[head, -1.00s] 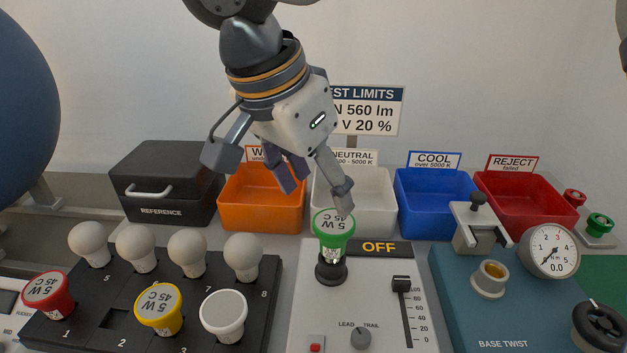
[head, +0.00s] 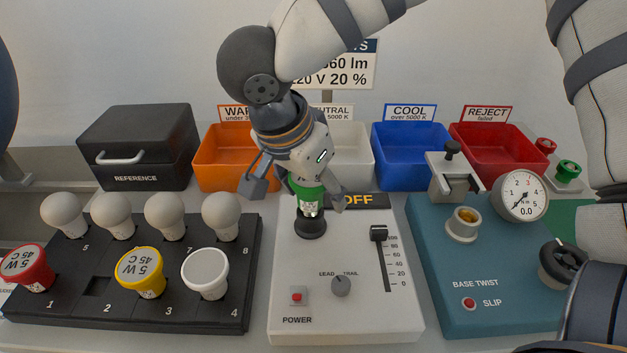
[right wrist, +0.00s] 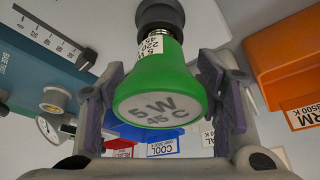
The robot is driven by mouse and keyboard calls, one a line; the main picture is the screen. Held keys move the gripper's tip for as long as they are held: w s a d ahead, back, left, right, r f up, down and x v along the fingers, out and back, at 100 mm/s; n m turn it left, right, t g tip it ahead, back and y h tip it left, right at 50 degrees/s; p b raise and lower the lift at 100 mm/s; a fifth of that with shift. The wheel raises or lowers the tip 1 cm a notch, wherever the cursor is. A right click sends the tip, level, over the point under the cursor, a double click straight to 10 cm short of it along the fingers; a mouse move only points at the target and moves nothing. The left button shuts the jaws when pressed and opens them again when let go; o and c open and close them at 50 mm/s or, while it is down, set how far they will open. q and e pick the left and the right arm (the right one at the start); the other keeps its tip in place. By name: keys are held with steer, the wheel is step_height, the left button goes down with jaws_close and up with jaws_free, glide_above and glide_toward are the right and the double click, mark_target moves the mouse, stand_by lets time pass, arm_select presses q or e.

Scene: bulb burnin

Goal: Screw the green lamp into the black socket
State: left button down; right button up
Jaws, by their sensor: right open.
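The green lamp (head: 309,194) stands upright in the black socket (head: 311,224) on the white tester, under my right gripper (head: 292,192). In the right wrist view the green lamp (right wrist: 160,85) has its labelled face toward the camera, and its metal base meets the black socket (right wrist: 162,14). My right gripper (right wrist: 165,98) is open, with one finger on each side of the lamp and gaps between pads and lamp. How deep the base sits in the socket is hard to tell. My left gripper is not in view.
A black rack (head: 72,310) with red, yellow, white-rimmed and several plain bulbs stands left. Behind are orange (head: 215,178), white, blue (head: 410,178) and red (head: 490,140) bins. The teal base-twist unit (head: 440,290) stands right. The display reads OFF.

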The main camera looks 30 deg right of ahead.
mark_target(310, 197)
steer(key=c, duration=1.1)
steer(key=shift+c, duration=0.3)
